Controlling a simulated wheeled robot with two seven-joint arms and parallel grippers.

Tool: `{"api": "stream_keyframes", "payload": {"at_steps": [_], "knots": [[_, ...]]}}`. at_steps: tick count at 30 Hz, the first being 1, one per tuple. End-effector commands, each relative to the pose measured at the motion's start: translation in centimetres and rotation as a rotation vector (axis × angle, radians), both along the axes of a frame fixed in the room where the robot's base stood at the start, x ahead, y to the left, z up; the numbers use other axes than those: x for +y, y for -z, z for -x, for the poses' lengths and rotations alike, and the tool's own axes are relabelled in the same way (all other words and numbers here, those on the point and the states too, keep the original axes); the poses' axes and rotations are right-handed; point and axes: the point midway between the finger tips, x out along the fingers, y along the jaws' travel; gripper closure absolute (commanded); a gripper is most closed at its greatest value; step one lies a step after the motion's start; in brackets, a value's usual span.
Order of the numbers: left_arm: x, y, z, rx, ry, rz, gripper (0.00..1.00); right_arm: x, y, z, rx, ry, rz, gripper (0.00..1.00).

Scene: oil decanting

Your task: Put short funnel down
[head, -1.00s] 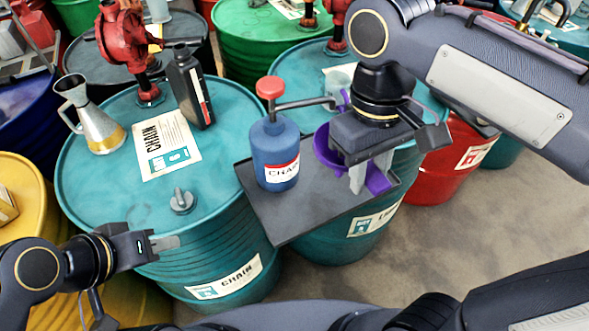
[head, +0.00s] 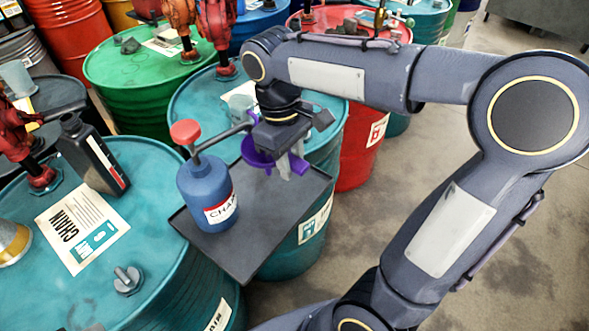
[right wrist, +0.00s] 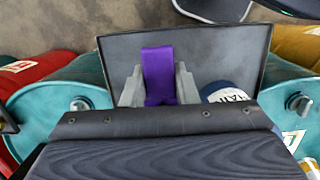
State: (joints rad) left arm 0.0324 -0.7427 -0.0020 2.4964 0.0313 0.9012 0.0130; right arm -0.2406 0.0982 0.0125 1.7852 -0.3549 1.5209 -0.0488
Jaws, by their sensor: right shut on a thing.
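The short purple funnel (head: 253,153) is in my right gripper (head: 287,170), over the back right part of the dark tray (head: 275,225). The gripper covers the funnel's middle; its bowl shows at the left and a purple piece at the right. In the right wrist view, a purple strip of the funnel (right wrist: 158,72) lies between the two grey fingers (right wrist: 158,90), with the tray (right wrist: 225,50) behind. I cannot tell whether the funnel touches the tray. My left gripper is out of view.
A blue pump bottle (head: 205,190) with a red cap stands on the tray, left of the gripper. A black bottle (head: 92,155) and a paper sheet (head: 80,225) are on the left teal drum. A translucent cup (head: 240,105) stands behind the gripper. The tray's front part is bare.

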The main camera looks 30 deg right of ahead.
Motion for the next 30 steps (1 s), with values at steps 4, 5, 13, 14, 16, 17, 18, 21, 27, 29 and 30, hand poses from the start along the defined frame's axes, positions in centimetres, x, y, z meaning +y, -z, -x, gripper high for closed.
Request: {"api": "stream_keyframes", "payload": {"at_steps": [4,5,13,14,16,17,18,21,27,29,30], "knots": [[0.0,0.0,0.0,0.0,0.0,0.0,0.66,-1.2,1.9,-1.0,0.001,0.002,0.0,0.96],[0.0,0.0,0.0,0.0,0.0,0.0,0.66,-1.3,2.1,-1.1,0.001,0.002,0.0,0.96],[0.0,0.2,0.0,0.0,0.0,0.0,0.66,-2.1,4.9,-1.8,0.003,0.0,0.001,0.96],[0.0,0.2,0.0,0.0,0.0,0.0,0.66,-2.1,5.3,-1.8,0.002,0.0,0.001,0.96],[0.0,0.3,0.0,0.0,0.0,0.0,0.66,-2.1,6.0,-1.8,0.001,0.0,-0.001,0.96],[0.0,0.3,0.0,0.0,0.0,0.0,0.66,-2.1,6.2,-1.8,0.001,0.0,-0.001,0.96],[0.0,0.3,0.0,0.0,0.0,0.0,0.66,-2.1,6.4,-1.8,0.0,0.0,-0.001,0.96],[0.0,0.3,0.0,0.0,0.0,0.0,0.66,-2.1,6.4,-1.9,-0.002,0.0,-0.001,0.96],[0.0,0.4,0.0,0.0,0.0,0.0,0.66,-2.1,6.5,-1.8,-0.002,0.0,-0.001,0.96],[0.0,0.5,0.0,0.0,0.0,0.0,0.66,-2.1,6.8,-1.8,-0.002,0.0,-0.001,0.96],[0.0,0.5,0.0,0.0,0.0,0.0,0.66,-2.1,6.7,-1.8,-0.002,0.0,-0.001,0.71]]}}
